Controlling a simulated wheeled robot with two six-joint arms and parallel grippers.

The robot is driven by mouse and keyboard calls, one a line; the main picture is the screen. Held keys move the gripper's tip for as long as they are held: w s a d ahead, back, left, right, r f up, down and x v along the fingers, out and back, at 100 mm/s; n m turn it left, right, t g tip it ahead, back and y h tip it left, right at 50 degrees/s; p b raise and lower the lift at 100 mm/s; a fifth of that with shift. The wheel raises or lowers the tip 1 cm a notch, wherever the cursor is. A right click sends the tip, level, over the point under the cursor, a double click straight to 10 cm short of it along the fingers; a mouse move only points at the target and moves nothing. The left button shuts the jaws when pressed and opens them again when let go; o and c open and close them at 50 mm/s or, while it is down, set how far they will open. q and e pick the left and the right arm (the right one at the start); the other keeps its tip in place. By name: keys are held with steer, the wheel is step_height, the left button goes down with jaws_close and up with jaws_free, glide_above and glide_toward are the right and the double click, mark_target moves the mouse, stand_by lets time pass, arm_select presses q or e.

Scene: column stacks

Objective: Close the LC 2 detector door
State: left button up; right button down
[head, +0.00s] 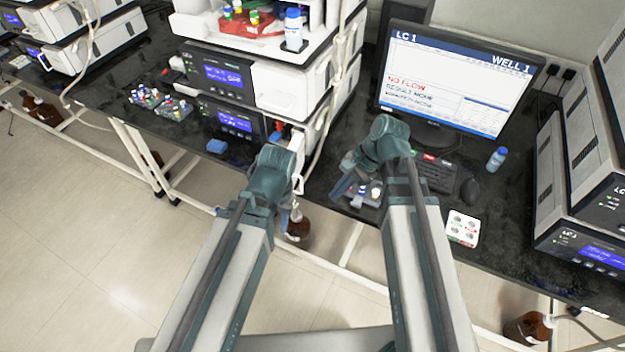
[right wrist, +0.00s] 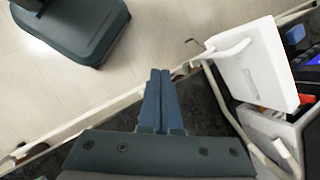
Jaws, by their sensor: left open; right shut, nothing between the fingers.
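The middle instrument stack has a white door (head: 297,147) on its lower unit (head: 232,124); its label is too small to read. In the right wrist view the white door (right wrist: 252,66) stands swung out from the opening, with a curved handle on its outer side. My right gripper (right wrist: 157,88) is shut and empty, apart from the door and to its left in that view. In the head view my right gripper (head: 345,183) is over the bench front, right of the door.
A vial tray (head: 366,194) sits just by my right gripper. A monitor (head: 450,80), keyboard (head: 436,173) and blue-capped bottle (head: 496,158) stand to the right. A pale tube (head: 322,140) hangs beside the stack. Brown bottles (head: 298,229) stand below the bench.

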steer(key=w+d+r+m+t+y, duration=0.25)
steer(key=w+d+r+m, duration=0.2)
steer(key=m, duration=0.35)
steer(key=a+r+b+x, duration=0.2)
steer(key=b+x, duration=0.5)
steer(key=x, duration=0.5)
steer(key=shift+s+a+f+y, duration=0.25)
steer(key=shift+s+a+y, duration=0.05)
steer(key=shift+y, duration=0.05)
steer(key=shift+g, duration=0.25)
steer(key=shift+a, duration=0.1)
